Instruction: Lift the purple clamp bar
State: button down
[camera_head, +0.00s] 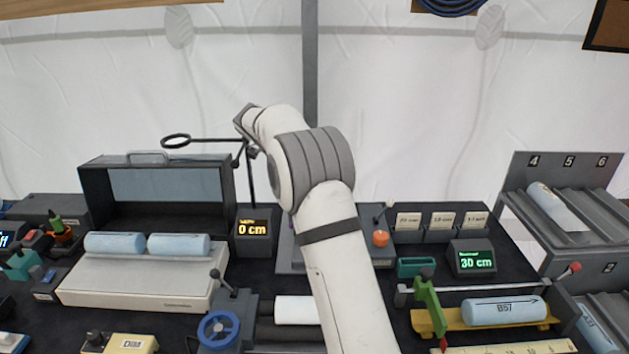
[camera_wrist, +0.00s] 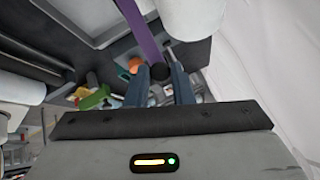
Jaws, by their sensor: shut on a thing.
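The purple clamp bar (camera_wrist: 139,28) runs from the top edge of the wrist view down to a dark round knob (camera_wrist: 160,71) at its near end. My gripper (camera_wrist: 159,75) has its two blue-grey fingers on either side of this knob and is shut on it. In the head view my arm hides the bar, and my fingers cannot be made out there. Whether the bar is raised or still down cannot be told.
A display reading 0 cm (camera_head: 254,229) and an orange knob (camera_head: 380,239) stand near my arm. At right are a 30 cm display (camera_head: 472,259), a green clamp (camera_head: 430,301) and a blue roll (camera_head: 505,312). A lidded machine (camera_head: 145,282) with two blue rolls stands at left.

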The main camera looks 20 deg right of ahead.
jog(key=shift+w+a+r+h, duration=0.1)
jog(key=shift+w+a+h, duration=0.15)
jog(key=shift+a, duration=0.3)
jog(key=c, duration=1.3)
grip_release()
jog(key=shift+o, duration=0.2)
jog(key=v, duration=0.7)
jog(key=shift+a+r+b, duration=0.3)
jog(key=shift+b, duration=0.05)
